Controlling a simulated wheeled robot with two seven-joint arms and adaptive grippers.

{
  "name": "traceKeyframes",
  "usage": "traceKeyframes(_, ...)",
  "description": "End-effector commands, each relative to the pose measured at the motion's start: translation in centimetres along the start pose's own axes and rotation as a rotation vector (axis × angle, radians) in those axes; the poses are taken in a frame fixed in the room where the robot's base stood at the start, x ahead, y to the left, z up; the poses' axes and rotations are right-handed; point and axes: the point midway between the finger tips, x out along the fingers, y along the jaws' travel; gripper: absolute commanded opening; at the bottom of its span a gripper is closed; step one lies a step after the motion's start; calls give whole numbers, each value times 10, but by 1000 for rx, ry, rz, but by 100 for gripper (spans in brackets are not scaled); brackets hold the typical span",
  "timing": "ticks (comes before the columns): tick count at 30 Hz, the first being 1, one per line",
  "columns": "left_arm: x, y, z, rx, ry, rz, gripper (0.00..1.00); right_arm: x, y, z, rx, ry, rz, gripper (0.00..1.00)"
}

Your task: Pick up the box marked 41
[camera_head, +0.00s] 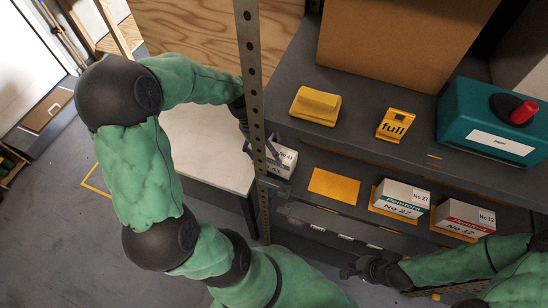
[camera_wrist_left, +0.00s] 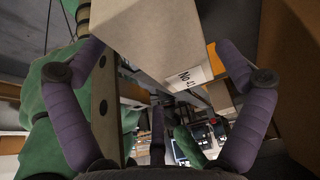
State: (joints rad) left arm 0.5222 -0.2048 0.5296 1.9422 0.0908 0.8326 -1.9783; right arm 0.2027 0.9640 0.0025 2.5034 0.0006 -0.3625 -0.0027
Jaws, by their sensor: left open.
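The box marked 41 (camera_head: 284,158) is a small white carton on the lower shelf, just right of the perforated metal post; the post hides part of it. In the left wrist view the box (camera_wrist_left: 145,30) fills the upper middle, with its "No 41" label (camera_wrist_left: 188,79). My left gripper (camera_head: 246,140) is mostly hidden behind the post. Its purple fingers (camera_wrist_left: 160,52) are open on either side of the box in the wrist view; I cannot see clear contact. My right gripper (camera_head: 368,270) is low by the shelf front; its jaw state is unclear.
The post (camera_head: 250,65) stands close to my left gripper. Boxes No 27 (camera_head: 402,197) and No 12 (camera_head: 464,219) sit further right, past an orange card (camera_head: 334,186).

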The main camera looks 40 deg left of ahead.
Motion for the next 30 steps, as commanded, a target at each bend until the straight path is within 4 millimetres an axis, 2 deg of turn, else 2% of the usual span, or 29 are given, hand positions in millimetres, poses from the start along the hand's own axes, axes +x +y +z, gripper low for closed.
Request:
traceKeyframes(6,31,-3,1,0,2,5,100,3,1,0,0,0,0,0)
traceKeyframes(11,46,-4,1,0,0,1,100,4,1,0,0,0,0,0)
traceKeyframes(30,50,-4,2,-1,0,0,100,7,2,0,0,0,0,0)
